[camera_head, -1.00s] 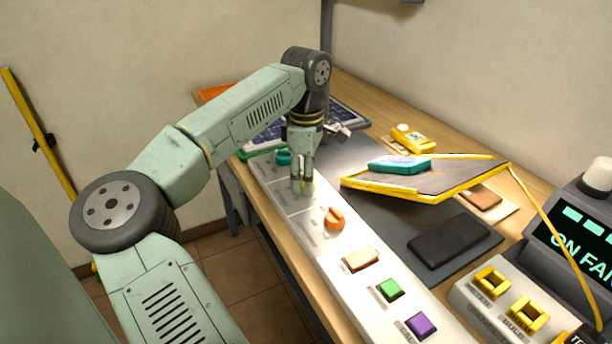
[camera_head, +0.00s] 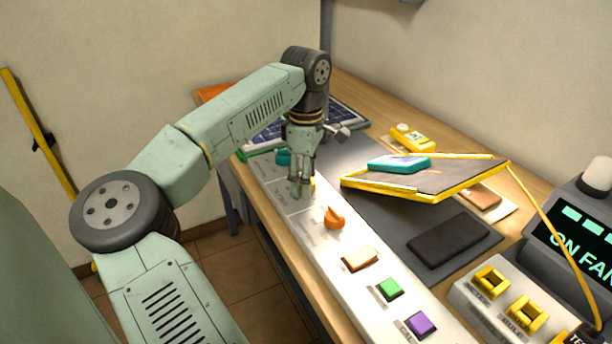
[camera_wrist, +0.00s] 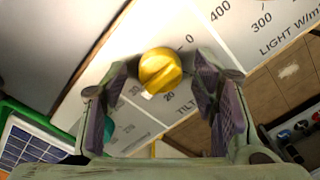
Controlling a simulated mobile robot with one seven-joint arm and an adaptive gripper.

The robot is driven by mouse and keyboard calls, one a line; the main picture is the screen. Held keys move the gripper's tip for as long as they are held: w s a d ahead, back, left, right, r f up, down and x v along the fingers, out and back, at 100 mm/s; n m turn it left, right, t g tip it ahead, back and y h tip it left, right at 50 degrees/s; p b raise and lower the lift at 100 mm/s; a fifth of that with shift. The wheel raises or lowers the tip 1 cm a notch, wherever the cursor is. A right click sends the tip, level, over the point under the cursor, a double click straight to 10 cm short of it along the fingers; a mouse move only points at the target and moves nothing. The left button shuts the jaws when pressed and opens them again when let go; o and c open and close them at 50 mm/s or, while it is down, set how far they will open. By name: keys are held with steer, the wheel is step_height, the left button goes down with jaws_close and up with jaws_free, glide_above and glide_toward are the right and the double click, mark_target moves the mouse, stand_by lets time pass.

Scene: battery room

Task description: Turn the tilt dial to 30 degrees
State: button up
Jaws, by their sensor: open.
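The tilt dial (camera_wrist: 160,70) is a round yellow knob on a white panel, beside the printed word TILT and numbers including 0, 20 and 30. A pale mark shows at its lower edge, near the 20 and 30; I cannot read its exact setting. My gripper (camera_wrist: 160,84) is open, with one finger on each side of the dial. I cannot tell whether the pads touch it. In the head view my gripper (camera_head: 302,188) points down at the panel, and only a sliver of the yellow dial (camera_head: 313,184) shows beside it.
On the same panel (camera_head: 300,218) are a teal knob (camera_head: 283,157), an orange knob (camera_head: 334,218), an orange-and-white rocker (camera_head: 360,258), a green button (camera_head: 390,289) and a purple button (camera_head: 420,325). A yellow-edged tilted board (camera_head: 450,180) stands to the right.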

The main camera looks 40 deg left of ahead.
steer(key=shift+r, duration=0.1)
step_height(320, 180, up, 12)
stand_by(0.5)
steer(key=shift+s+f, duration=0.1)
steer(key=shift+f, duration=0.1)
stand_by(0.4)
